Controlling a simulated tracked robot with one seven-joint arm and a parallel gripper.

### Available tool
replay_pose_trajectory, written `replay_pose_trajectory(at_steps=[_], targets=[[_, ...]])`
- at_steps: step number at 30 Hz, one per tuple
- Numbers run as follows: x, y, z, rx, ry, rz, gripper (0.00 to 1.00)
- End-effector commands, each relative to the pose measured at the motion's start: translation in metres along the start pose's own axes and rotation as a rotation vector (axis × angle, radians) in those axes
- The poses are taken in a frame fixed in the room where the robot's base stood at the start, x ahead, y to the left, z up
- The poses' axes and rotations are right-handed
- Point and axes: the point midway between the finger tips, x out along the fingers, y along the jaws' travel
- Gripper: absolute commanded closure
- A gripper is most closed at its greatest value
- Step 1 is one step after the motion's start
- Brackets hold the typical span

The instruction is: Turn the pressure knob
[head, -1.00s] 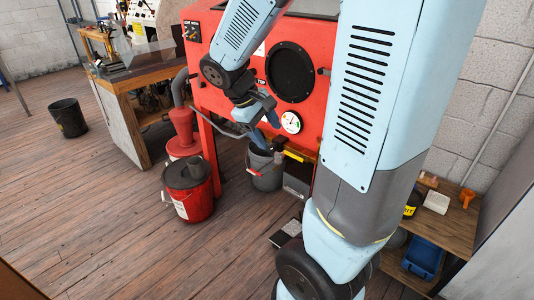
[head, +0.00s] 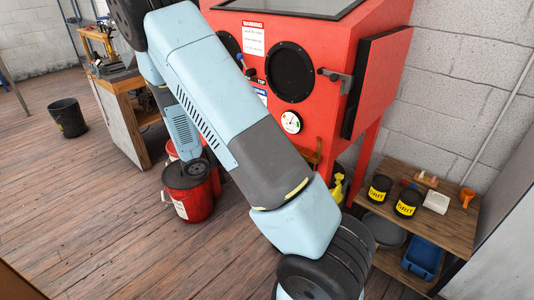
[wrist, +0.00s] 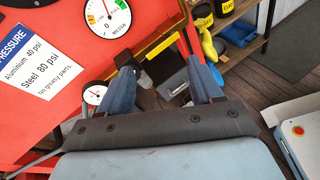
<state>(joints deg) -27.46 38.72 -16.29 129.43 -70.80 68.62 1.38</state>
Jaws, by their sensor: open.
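My gripper (wrist: 165,78) is open in the wrist view, with its two blue fingers apart. A small dark part (wrist: 146,79) shows just beside the left finger; I cannot tell if it is the pressure knob or if the finger touches it. A small round gauge (wrist: 94,95) sits left of that finger, partly hidden.
A pressure sign (wrist: 27,62) is on the cabinet. A yellow bar (wrist: 164,46) lies along its lower edge. In the head view, a wooden shelf (head: 462,222) with tubs and a blue bin (head: 423,258) stands at right, and a red bucket (head: 186,198) stands at left.

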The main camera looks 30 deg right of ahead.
Motion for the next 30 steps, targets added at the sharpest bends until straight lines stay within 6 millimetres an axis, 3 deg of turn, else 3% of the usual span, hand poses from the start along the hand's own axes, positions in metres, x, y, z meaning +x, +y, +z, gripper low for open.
replay_pose_trajectory(at_steps=[9, 15, 23, 30], targets=[[0.006, 0.013, -0.070, -0.238, -0.152, 0.240, 0.35], [0.006, 0.016, -0.096, -0.321, -0.202, 0.333, 0.35], [0.016, 0.021, -0.101, -0.343, -0.216, 0.357, 0.35], [0.050, 0.034, -0.095, -0.343, -0.216, 0.354, 0.35]])
